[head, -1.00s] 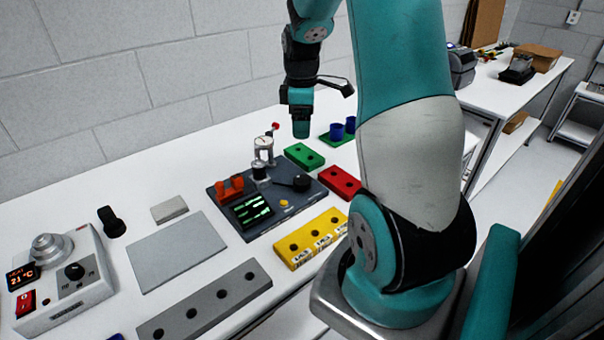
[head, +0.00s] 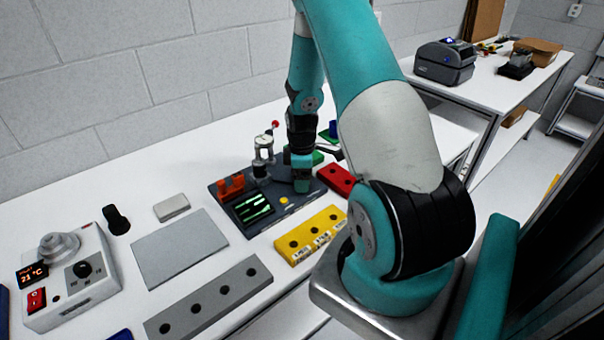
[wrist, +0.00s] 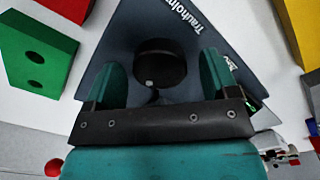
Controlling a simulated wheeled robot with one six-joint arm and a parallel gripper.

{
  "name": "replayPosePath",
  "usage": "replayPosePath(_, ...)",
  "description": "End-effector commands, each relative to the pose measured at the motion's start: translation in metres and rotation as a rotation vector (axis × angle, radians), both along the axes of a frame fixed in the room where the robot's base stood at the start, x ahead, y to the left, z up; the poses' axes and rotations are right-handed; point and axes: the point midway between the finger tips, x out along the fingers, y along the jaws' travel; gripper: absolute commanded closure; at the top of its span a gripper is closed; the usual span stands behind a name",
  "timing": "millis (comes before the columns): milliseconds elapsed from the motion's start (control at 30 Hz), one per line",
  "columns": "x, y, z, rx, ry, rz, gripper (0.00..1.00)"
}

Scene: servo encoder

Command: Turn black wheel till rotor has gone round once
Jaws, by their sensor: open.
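The black wheel (wrist: 158,62) shows in the wrist view as a dark disc with a small pale knob on its near side. It sits on the dark grey board (head: 236,216), which carries a screen (head: 253,208) with green traces. My gripper (wrist: 162,80) is open, with one teal finger on each side of the wheel. I cannot tell if the fingers touch it. In the head view my gripper (head: 302,184) is low over the board's right part and hides the wheel. A metal rotor assembly (head: 263,155) with a red-tipped arm stands at the board's back edge.
A green block (wrist: 35,57) and a red block (head: 336,180) lie close to the board. A yellow holed block (head: 311,236) lies in front. An orange part (head: 231,185) stands on the board's left. A grey plate (head: 180,247) lies farther left.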

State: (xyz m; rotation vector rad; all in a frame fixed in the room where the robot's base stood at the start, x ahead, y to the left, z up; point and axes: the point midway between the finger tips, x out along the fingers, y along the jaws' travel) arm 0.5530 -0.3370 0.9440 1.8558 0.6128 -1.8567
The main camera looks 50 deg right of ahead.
Motion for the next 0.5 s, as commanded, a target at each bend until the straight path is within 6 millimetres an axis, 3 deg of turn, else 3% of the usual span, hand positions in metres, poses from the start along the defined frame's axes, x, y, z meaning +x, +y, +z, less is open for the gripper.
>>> replayPosePath(300, 0.0002, -0.0003, -0.0026, -0.001, -0.001, 0.0, 0.2)
replayPosePath(500, 0.0002, -0.0003, -0.0024, -0.001, -0.001, 0.0, 0.66)
